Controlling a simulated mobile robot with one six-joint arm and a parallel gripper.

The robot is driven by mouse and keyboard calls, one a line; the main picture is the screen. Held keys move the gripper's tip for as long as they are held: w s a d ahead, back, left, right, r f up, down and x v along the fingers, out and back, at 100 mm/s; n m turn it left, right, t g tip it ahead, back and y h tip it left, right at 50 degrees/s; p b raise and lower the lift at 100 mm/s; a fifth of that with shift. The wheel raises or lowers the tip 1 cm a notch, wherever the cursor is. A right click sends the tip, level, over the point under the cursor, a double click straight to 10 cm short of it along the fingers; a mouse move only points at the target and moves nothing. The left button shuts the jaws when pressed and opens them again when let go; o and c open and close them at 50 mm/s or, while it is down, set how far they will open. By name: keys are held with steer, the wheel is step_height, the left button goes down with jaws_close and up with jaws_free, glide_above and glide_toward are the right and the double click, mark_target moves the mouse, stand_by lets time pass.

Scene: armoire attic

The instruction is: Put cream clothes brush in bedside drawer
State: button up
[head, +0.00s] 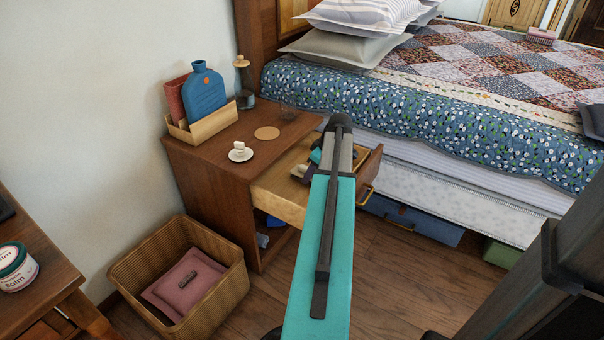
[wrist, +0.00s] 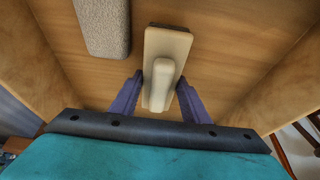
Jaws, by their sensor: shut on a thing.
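The cream clothes brush (wrist: 160,75) shows in the wrist view, a pale block with a raised handle. My gripper (wrist: 159,84) is shut on its handle, one purple-grey finger on each side. The brush is inside the bedside drawer, over its wooden floor (wrist: 220,60); I cannot tell whether it touches the floor. In the head view the bedside drawer (head: 278,203) is pulled open from the brown nightstand (head: 212,195).
A grey speckled block (wrist: 102,25) lies in the drawer, left of the brush. Drawer walls rise on both sides. A wicker basket (head: 225,295) with a pink cushion stands left of the drawer. The bed (head: 450,180) is close on the right. A cup on a saucer (head: 240,155) stands on the nightstand.

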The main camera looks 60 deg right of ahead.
mark_target(305, 167)
steer(key=w+b, duration=0.1)
steer(key=w, duration=0.1)
steer(key=w+f, duration=0.1)
steer(key=w, duration=0.1)
steer(key=shift+b, duration=0.4)
steer(key=shift+f, duration=0.1)
steer(key=shift+f, duration=0.1)
steer(key=o, duration=1)
steer(key=p+v, duration=0.3)
steer(key=v, duration=0.9)
steer(key=shift+s+p, duration=0.1)
steer(key=shift+p, duration=0.2)
